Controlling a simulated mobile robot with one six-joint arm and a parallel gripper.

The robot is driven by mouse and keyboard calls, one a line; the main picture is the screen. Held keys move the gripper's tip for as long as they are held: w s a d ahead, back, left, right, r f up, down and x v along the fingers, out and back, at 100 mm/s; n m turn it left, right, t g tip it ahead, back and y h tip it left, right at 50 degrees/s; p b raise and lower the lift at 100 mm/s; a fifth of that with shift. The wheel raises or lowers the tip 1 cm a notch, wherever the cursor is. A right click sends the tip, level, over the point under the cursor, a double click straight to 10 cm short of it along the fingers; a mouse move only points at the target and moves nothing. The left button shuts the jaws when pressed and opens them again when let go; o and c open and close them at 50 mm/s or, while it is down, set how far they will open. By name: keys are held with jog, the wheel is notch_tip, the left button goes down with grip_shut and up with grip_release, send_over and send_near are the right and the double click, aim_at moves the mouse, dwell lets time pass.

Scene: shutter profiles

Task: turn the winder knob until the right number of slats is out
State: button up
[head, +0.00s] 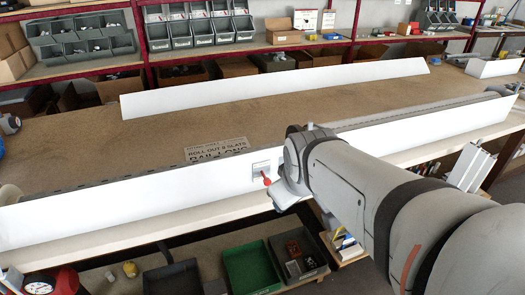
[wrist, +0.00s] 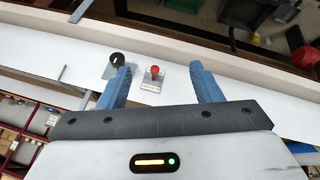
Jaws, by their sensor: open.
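In the wrist view a black round knob (wrist: 117,60) on a grey plate sits at the left fingertip. A small red-topped lever (wrist: 154,70) on a pale plate shows between the fingers. In the head view the red lever (head: 267,181) is on the front white board (head: 120,196); the black knob is hidden there. My gripper (wrist: 160,67) is open, its blue fingers apart, above the board; contact cannot be told. In the head view my gripper (head: 284,192) is right of the red lever. A grey slatted strip (head: 420,112) runs behind the board; its slats are too small to count.
A printed sign (head: 216,149) reading "ROLL OUT" and "SLATS" lies behind the front board; its number is unclear. Another long white board (head: 280,86) stands farther back. The brown bench top (head: 120,150) between is mostly clear. Bins, including a green one (head: 250,268), are below the front edge.

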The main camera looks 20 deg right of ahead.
jog(key=w+d+f+n+t+y+b, duration=0.1)
jog(key=w+d+f+n+t+b, duration=0.6)
jog(key=n+b, duration=0.8)
jog(key=w+d+f+n+t+y+b, duration=0.1)
jog(key=w+d+f+n+t+b, duration=0.6)
jog(key=n+b, duration=0.9)
jog(key=w, duration=0.3)
jog(key=w+a+f+n+g+p, duration=0.1)
jog(key=w, duration=0.1)
jog(key=w+a+n, duration=0.1)
jog(key=w, duration=0.2)
jog(key=shift+w+a+f+g, duration=0.1)
jog(key=shift+w+f+g, duration=0.05)
jog(key=shift+w+g, duration=0.15)
